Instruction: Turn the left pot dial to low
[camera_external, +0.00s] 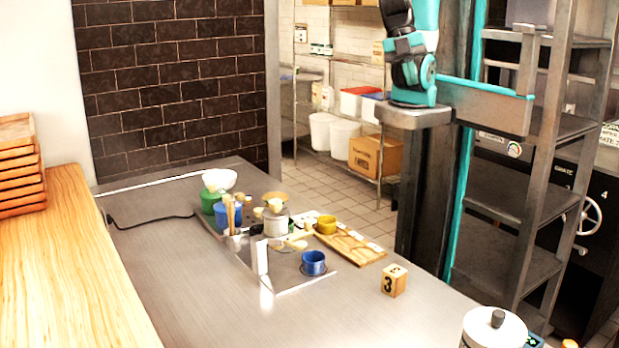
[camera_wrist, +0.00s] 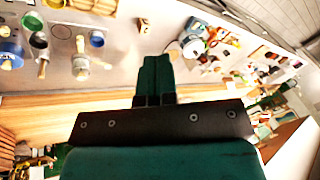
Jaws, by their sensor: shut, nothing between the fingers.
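A pale pot (camera_external: 495,332) with a lid and dark knob stands at the lower right of the outside view, cut off by the frame edge. A small blue-teal panel (camera_external: 535,341) shows at its right side; I cannot make out a dial or its setting. In the wrist view a similar round pot (camera_wrist: 192,46) appears small, beyond and right of my fingertips. My gripper (camera_wrist: 157,60) shows in the wrist view with its two green fingers together and empty, apart from everything. In the outside view my gripper is not visible, only arm links at the top.
Cups, containers and tools crowd the far part of the metal counter (camera_external: 190,300), with a blue cup (camera_external: 313,263) nearest. A wooden board (camera_external: 355,245) and a block marked 3 (camera_external: 394,281) lie to the right. Counter space between block and pot is clear. Shelving (camera_external: 510,190) stands behind.

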